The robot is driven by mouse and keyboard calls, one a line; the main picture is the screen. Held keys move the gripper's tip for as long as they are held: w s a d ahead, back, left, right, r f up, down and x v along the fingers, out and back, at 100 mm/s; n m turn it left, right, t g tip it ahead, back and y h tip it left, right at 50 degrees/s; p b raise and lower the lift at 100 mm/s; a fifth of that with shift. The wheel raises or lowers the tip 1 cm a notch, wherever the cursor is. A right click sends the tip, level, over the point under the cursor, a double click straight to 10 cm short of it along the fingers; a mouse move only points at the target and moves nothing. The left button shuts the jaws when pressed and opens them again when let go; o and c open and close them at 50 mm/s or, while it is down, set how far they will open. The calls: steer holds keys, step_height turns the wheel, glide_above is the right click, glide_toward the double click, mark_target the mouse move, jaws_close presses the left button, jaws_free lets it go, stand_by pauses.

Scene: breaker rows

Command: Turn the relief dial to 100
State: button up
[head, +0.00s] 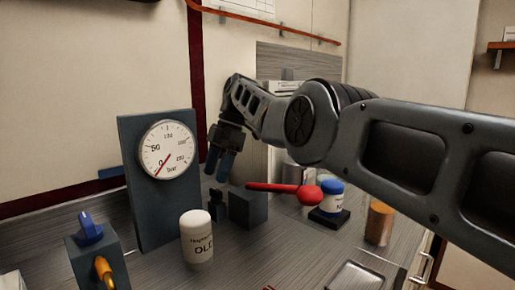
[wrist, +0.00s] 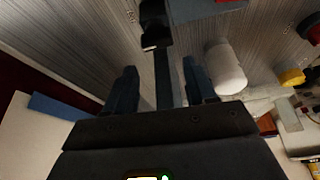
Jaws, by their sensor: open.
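A round white gauge (head: 167,150) marked in bar is mounted on an upright dark panel (head: 150,215). Its red needle points to the lower left, near 0. A blue knob (head: 88,230) sits on a dark box (head: 98,262) with a brass fitting at the front left; no scale on it is readable. I cannot tell for sure which part is the relief dial. My gripper (head: 219,166) points down just right of the gauge panel, its fingers apart and nothing seen held. In the wrist view my gripper (wrist: 160,88) shows spread fingers with a dark bar seen beyond and between them.
A red lever (head: 284,188) extends right from a dark block (head: 250,209) below my gripper. A white-capped bottle (head: 196,238) stands before the panel. A blue-lidded jar (head: 331,196), a copper-coloured can (head: 379,223) and a metal tray (head: 356,277) are to the right.

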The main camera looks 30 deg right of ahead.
steer(key=d+r+p, duration=0.1)
steer(key=p, duration=0.1)
steer(key=s+d+p, duration=0.1)
steer(key=p, duration=0.2)
steer(key=s+d+r+p, duration=0.1)
steer(key=d+p, duration=0.1)
steer(key=p, duration=0.1)
steer(key=shift+s+r, duration=0.15)
steer(key=shift+r, duration=0.15)
steer(key=s+d+r+p, duration=0.3)
steer(key=d+p, duration=0.2)
steer(key=shift+s+d+r+p, duration=0.35)
steer(key=shift+d+p, duration=0.05)
